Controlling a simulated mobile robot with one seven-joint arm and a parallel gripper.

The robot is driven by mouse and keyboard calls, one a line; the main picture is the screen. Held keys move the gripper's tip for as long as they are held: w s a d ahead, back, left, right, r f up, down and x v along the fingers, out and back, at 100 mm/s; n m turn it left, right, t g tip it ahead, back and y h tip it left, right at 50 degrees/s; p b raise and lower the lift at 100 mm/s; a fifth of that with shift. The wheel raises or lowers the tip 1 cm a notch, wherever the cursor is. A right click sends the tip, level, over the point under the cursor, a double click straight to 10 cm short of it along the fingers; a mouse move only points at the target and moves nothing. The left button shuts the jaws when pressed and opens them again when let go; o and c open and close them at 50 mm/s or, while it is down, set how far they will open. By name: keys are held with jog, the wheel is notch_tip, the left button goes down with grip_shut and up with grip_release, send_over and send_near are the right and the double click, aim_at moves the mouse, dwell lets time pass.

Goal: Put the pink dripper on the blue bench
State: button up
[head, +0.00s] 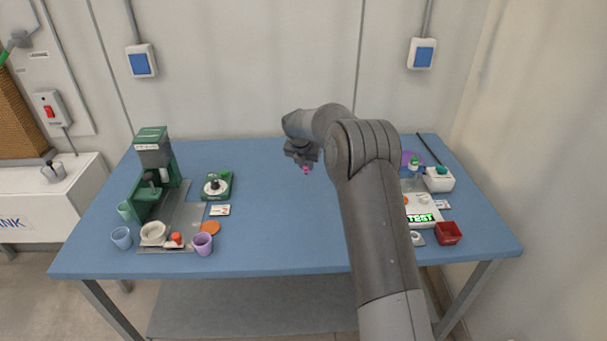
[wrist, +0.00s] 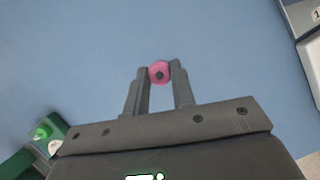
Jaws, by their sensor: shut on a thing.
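The pink dripper (wrist: 159,72) is a small round pink piece with a dark centre, held between the two fingertips of my gripper (wrist: 158,82) in the wrist view. In the head view the gripper (head: 304,158) is over the back middle of the blue bench (head: 280,225), and a bit of the pink dripper (head: 306,170) shows below it. The blue bench top also fills most of the wrist view (wrist: 230,60). I cannot tell how high the dripper is above the bench. Most of the dripper is hidden by the fingers.
A green machine (head: 156,175), a green base with a white dial (head: 217,186) and several cups stand at the left. The bench middle is clear.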

jog(key=shift+w+a+f, duration=0.1)
jog(key=shift+a+f, duration=0.15)
jog(key=shift+f, duration=1.9)
jog(key=shift+f, duration=0.1)
jog(key=o, duration=1)
jog(key=shift+c, duration=0.2)
